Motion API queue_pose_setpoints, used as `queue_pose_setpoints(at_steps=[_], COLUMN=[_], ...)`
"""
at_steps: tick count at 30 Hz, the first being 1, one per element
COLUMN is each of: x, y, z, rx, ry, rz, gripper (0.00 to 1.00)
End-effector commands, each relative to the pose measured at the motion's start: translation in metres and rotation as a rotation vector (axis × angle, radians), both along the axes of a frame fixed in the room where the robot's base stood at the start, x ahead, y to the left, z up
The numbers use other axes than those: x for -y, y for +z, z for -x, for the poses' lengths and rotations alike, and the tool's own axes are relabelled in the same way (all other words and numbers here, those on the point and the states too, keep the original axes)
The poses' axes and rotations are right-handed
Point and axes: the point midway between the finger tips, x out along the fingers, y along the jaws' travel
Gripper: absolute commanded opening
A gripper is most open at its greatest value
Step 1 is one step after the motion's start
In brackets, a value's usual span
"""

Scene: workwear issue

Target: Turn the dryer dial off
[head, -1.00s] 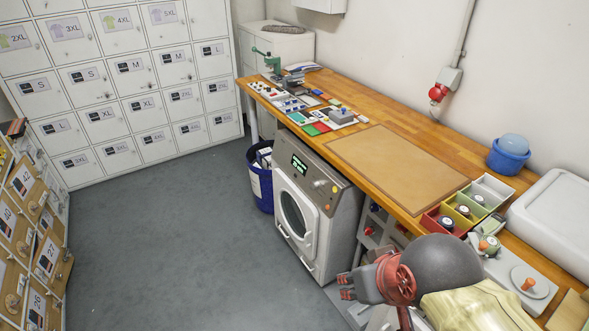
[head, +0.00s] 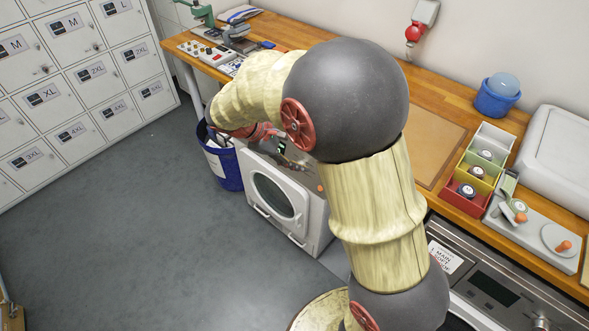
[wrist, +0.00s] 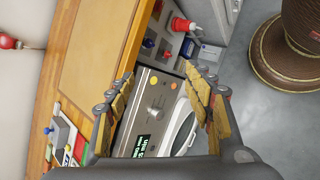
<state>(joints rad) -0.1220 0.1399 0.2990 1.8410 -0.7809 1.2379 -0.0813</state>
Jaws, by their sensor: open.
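The dryer (head: 315,215) is a white and grey front-loader with a round door, standing under the workbench. Its control panel (wrist: 134,123) lies between my gripper's fingers in the wrist view. The dial (wrist: 155,113) is a pale grey knob on that panel, between the lit display (wrist: 142,146) and a small orange button (wrist: 153,81). Which way its mark points is too small to tell. My gripper (wrist: 160,78) is open and empty, its fingers either side of the dial in the picture and apart from it. In the head view my arm hides the dial and most of the gripper.
The wooden workbench (head: 462,120) runs above the dryer, its edge close to the left finger in the wrist view. A blue bin (head: 226,168) stands left of the dryer. Another appliance (head: 490,285) stands to its right. The floor (head: 110,240) in front is clear.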

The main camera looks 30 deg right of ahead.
Motion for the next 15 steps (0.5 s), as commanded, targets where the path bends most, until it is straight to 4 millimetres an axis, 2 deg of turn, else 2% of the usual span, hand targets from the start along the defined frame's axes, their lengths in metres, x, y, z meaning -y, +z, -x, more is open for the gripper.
queue_pose_setpoints(at_steps=[1,6,11,15], x=[0.003,0.014,0.018,0.016], y=[-0.018,-0.068,-0.124,-0.178], z=[-0.015,-0.061,-0.099,-0.127], rx=[-0.051,-0.197,-0.320,-0.418], ry=[0.031,0.146,0.262,0.372], rz=[0.048,0.222,0.384,0.525], gripper=[0.52,0.52,0.52,0.52])
